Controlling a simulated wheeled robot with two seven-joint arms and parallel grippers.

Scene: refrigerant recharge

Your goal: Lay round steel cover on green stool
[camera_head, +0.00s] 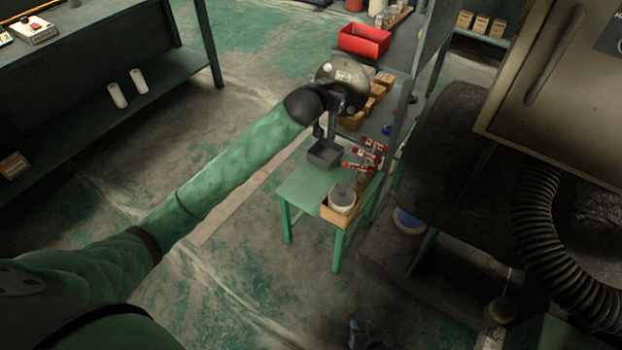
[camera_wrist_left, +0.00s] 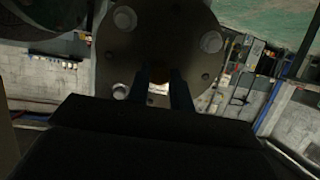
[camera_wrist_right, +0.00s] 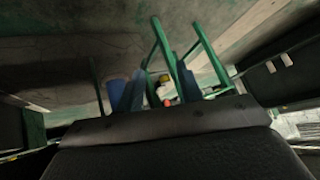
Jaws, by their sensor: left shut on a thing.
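My left gripper (camera_head: 336,98) is shut on the round steel cover (camera_head: 338,72), a grey disc with bolts near its rim. The cover is held up in the air, above and behind the green stool (camera_head: 298,189) in the head view. In the left wrist view the cover (camera_wrist_left: 160,40) fills the upper middle, between and beyond the two fingers (camera_wrist_left: 160,88). The stool top carries a dark open box, a tan box with a white roll and red-labelled items. My right gripper (camera_head: 370,335) is low at the bottom edge. In the right wrist view its fingers (camera_wrist_right: 152,92) are apart and empty.
The dark open box (camera_head: 324,153) and the tan box (camera_head: 340,212) take up part of the stool. A shelf with a red bin (camera_head: 364,40) and cardboard boxes stands behind it. A dark machine with a ribbed hose (camera_head: 560,250) is at right. Floor left of the stool is clear.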

